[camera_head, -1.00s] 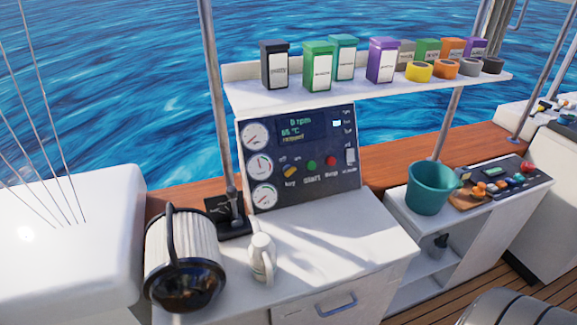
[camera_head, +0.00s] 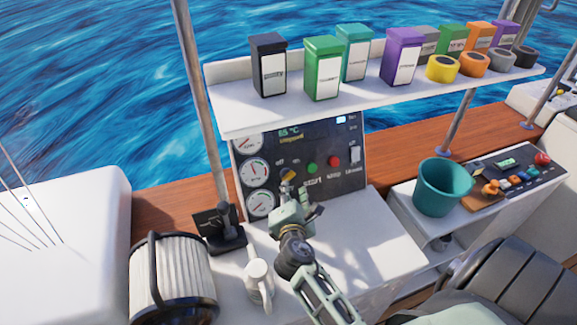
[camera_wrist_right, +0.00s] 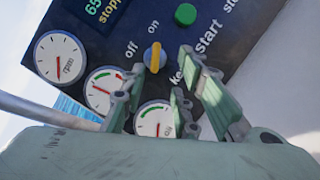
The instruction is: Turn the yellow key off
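The yellow key (camera_head: 288,175) is a small knob on the dark control panel (camera_head: 345,140), left of the green start button. In the right wrist view the yellow key (camera_wrist_right: 154,57) sits below the "off" and "on" labels, and its bar stands nearly upright, in line with "on". My right gripper (camera_head: 294,205) is in front of the panel, just below the key. In the wrist view its fingers (camera_wrist_right: 160,85) are spread apart, with the key beyond and between their tips, apparently not touched. My left gripper is not in view.
Green (camera_head: 312,168) and red (camera_head: 334,160) buttons sit right of the key. A shelf (camera_head: 235,118) with boxes and tape rolls overhangs the panel. The counter right of my arm is clear.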

